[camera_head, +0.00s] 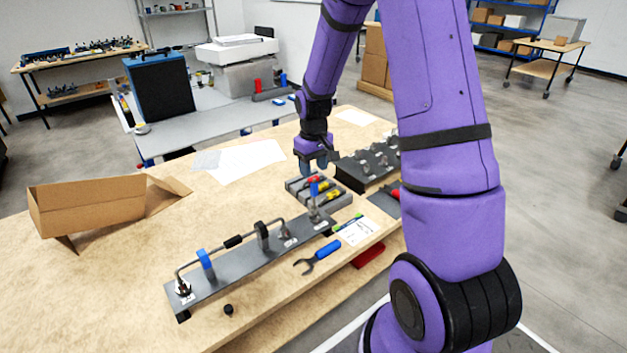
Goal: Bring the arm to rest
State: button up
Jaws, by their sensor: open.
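My arm is purple with dark bands and reaches over the wooden table (110,275) from the right. My gripper (316,168) points down above a grey tray (334,204) holding tools with red and yellow handles. It is open, and I see nothing held between its fingers. Small details of the fingertips are hard to make out at this distance.
A grey rail assembly (240,264) with a bent tube lies in front of the tray. A blue-handled wrench (318,257) and a small black cap (228,309) lie near the front edge. A black fixture (368,166) stands beside the gripper; an open cardboard box (85,205) is left.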

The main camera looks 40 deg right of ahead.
jog(key=shift+r, duration=1.5)
jog(key=shift+r, duration=0.1)
jog(key=s+a+r+t, duration=0.1)
jog(key=s+a+r, duration=0.3)
jog(key=r, duration=0.6)
jog(key=s+a+r+t, duration=0.1)
jog(key=s+a+r, duration=0.2)
jog(key=s, duration=0.4)
jog(key=s+a+r+t, duration=0.1)
jog(key=s+a+r, duration=0.2)
jog(key=s+r, duration=0.3)
jog(key=s+a+r+t, duration=0.2)
jog(key=s+r, duration=0.3)
jog(key=s, duration=0.5)
jog(key=shift+a, duration=0.55)
